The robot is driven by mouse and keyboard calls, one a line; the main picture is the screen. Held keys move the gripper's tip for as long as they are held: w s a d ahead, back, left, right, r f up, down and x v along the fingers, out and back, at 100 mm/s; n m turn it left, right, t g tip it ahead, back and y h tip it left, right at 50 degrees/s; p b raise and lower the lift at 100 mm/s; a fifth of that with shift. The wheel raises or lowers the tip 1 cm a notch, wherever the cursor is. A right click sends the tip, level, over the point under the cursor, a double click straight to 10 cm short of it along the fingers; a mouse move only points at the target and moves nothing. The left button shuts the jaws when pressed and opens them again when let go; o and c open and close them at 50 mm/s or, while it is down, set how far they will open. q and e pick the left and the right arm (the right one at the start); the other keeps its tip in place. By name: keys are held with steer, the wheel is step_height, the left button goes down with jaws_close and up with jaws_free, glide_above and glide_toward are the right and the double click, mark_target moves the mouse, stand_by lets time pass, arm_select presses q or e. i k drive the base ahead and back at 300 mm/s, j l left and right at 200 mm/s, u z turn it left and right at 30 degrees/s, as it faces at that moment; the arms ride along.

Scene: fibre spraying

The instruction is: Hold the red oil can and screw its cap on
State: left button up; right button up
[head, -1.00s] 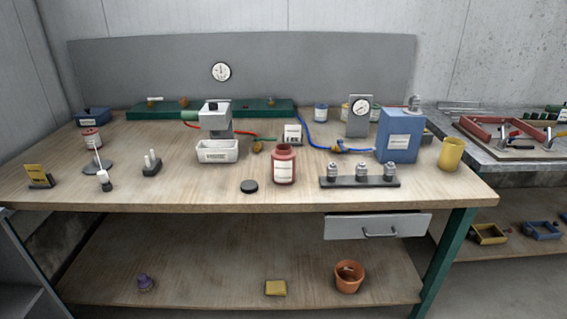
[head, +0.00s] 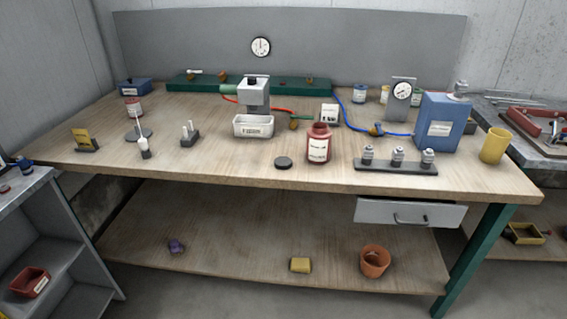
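The red oil can (head: 318,146) stands upright on the workbench, right of the middle, with a white label on its front. Its top looks open, with no cap on it. A dark round cap (head: 284,163) lies flat on the bench just left of the can and apart from it, near the front edge. Neither of my grippers shows in the head view.
A black rack with several small jars (head: 397,165) stands right of the can. A white tray (head: 253,130) sits under a grey device behind the cap. A blue box (head: 440,122) and a yellow cup (head: 495,145) stand at the right.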

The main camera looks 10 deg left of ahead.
mark_target(319, 139)
steer(key=i+j+z, duration=0.25)
steer(key=i+j, duration=0.15)
steer(key=i+j+z, duration=0.3)
steer(key=i+j, duration=0.1)
steer(key=j, duration=0.1)
